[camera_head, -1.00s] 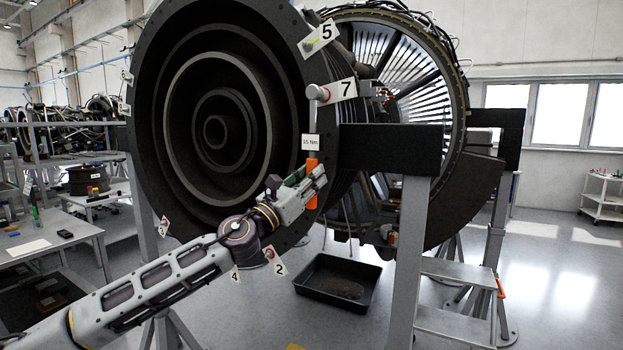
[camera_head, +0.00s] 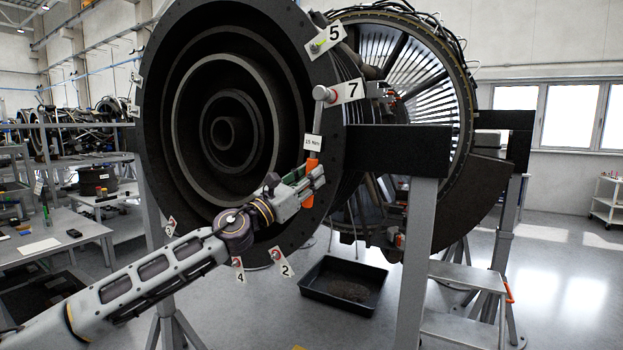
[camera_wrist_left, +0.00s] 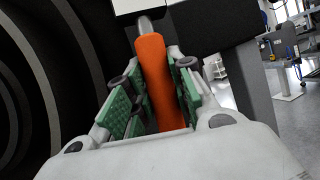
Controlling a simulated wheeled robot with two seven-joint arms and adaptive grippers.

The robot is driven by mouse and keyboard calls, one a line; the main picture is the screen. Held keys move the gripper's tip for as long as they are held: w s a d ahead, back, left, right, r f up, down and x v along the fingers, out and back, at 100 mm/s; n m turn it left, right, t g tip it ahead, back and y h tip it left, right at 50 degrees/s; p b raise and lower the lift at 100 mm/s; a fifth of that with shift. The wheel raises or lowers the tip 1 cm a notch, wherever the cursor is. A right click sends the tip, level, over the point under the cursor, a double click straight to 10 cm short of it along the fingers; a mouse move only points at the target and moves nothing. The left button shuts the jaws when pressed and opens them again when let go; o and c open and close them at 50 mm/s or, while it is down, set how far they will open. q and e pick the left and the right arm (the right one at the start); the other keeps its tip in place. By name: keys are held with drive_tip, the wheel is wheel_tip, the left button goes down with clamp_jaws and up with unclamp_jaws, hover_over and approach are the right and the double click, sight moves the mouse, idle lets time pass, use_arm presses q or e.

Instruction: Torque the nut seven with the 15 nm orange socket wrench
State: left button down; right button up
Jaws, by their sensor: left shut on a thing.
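The orange socket wrench (camera_head: 312,166) stands nearly upright at the right side of the engine's front flange, with a white "15 Nm" label on its shaft. Its head (camera_head: 322,93) is at the tag numbered 7 (camera_head: 350,90), on the flange rim. The nut itself is hidden by the wrench head. My left gripper (camera_head: 311,182) is shut on the orange handle. In the left wrist view the orange handle (camera_wrist_left: 157,80) sits between the green finger pads. My right gripper is not in view.
The large dark engine flange (camera_head: 165,110) fills the middle. Tags 5 (camera_head: 328,38), 2 (camera_head: 287,270) and 4 (camera_head: 238,270) sit on its rim. A black support beam (camera_head: 400,150) stands right of the wrench. A black tray (camera_head: 345,285) and a step (camera_head: 460,330) are below.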

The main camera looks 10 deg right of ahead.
use_arm(q)
drive_tip(key=shift+a+r, duration=0.15)
drive_tip(key=shift+w+a+r+m+g, duration=0.15)
drive_tip(key=shift+w+a+m+g, duration=0.45)
drive_tip(key=shift+a+m, duration=0.25)
drive_tip(key=shift+b, duration=0.3)
idle(0.4)
drive_tip(key=shift+w+a+r+m, duration=0.25)
drive_tip(key=shift+w+a+m, duration=0.2)
drive_tip(key=shift+m, duration=0.2)
drive_tip(key=shift+w+a+r+m+g+b, duration=0.2)
drive_tip(key=shift+a+m+g+b, duration=0.2)
drive_tip(key=shift+a+g, duration=0.1)
drive_tip(key=shift+w+a+r+m, duration=0.3)
drive_tip(key=shift+w+a+m, duration=0.15)
drive_tip(key=shift+a+m, duration=0.15)
drive_tip(key=shift+s+d, duration=0.1)
drive_tip(key=shift+d, duration=0.05)
